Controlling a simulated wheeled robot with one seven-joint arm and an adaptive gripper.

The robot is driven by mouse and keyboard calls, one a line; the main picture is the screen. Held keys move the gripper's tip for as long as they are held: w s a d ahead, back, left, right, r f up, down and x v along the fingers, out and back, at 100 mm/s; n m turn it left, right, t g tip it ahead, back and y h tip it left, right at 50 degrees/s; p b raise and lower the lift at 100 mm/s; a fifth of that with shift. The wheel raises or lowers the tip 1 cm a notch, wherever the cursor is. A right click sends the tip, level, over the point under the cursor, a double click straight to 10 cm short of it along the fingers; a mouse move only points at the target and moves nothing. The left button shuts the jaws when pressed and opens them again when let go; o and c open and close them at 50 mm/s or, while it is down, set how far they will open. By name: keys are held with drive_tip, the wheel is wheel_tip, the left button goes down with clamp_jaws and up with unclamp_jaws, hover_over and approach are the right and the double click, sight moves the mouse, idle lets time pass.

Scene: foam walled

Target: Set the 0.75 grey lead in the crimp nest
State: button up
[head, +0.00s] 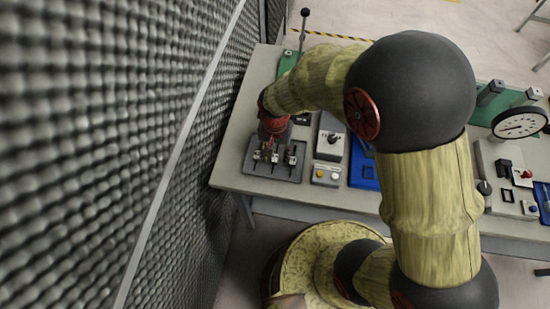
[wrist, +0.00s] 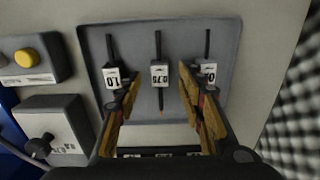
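Three leads with white tags lie in a dark grey tray (wrist: 222,32); the tray also shows in the head view (head: 287,174). In the wrist view the middle lead, tagged 0.75 (wrist: 159,74), lies between my gripper's fingers with its dark wire running up and a small orange tip below. The lead tagged 1.0 (wrist: 112,77) is left of it, and another lead (wrist: 208,72), its tag partly covered, is right. My gripper (wrist: 159,88) is open above the tray, fingers apart on either side of the 0.75 lead. I cannot make out the crimp nest.
A button box (wrist: 33,57) and a grey knob box (wrist: 55,125) stand beside the tray. In the head view a blue tray (head: 364,172), a dial gauge (head: 519,123) and a green-based lever device (head: 304,22) share the bench. A foam wall (head: 90,130) is close on the left.

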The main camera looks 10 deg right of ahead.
drive_tip(key=shift+c, duration=1.2)
clamp_jaws()
drive_tip(key=shift+r, duration=0.15)
